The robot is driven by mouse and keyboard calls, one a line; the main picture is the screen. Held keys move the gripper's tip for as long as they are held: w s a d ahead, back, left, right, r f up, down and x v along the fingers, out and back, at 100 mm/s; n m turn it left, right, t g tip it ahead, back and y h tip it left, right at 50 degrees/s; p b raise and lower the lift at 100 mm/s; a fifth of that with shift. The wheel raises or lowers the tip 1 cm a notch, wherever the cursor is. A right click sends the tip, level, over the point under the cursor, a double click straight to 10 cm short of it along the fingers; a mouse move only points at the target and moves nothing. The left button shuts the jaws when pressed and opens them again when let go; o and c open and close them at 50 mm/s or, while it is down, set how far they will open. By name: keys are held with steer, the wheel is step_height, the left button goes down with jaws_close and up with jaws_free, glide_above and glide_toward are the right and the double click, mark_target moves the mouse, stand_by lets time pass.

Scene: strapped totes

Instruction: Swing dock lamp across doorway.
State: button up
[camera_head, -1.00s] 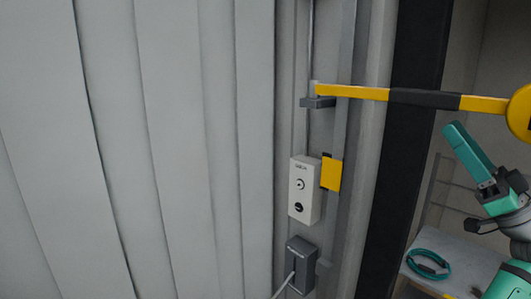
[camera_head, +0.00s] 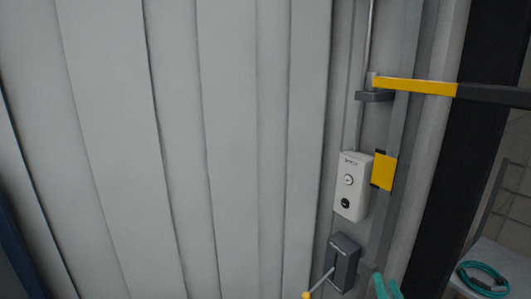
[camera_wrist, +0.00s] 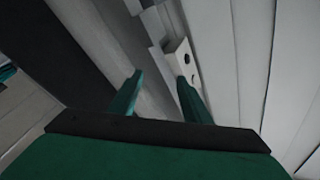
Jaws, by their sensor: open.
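The dock lamp's arm (camera_head: 415,86), banded yellow and black, reaches right from a grey wall bracket (camera_head: 374,96) across the dark door edge. It runs out of the head view at the right, so the lamp head is not in view. My gripper's teal fingertips (camera_head: 387,287) show at the bottom of the head view, well below the lamp arm and right of the grey lever box. In the wrist view my gripper (camera_wrist: 161,82) is open with nothing between its fingers. The lamp arm cannot be made out there.
A white control box (camera_head: 353,187) with a yellow plate (camera_head: 384,171) beside it is mounted below the bracket. It also shows in the wrist view (camera_wrist: 181,60). Below it is a grey box (camera_head: 344,263) with a lever. Ribbed grey wall (camera_head: 180,150) fills the left. A teal coil (camera_head: 482,279) lies lower right.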

steer(key=s+a+f+g+h, duration=0.1)
steer(key=s+a+f+g, duration=0.1)
steer(key=s+a+f, duration=0.8)
steer(key=s+a+f+g+h, duration=0.1)
steer(key=s+a+f+g, duration=0.2)
steer(key=s+a+f, duration=0.7)
steer(key=s+a+f+n, duration=0.3)
steer(key=s+a, duration=0.4)
steer(key=s, duration=0.3)
steer(key=s+a+r+n+y, duration=0.1)
steer(key=s+a+r+n, duration=0.1)
steer(key=s+a+r, duration=0.2)
steer(key=s+a+r+n+y, duration=0.2)
steer(key=s+a+r, duration=0.2)
steer(key=s, duration=0.5)
steer(key=shift+s+a+r, duration=0.15)
steer(key=shift+s+r, duration=0.25)
steer(key=shift+r, duration=0.2)
steer(key=shift+c, duration=0.6)
steer(key=shift+c, duration=1)
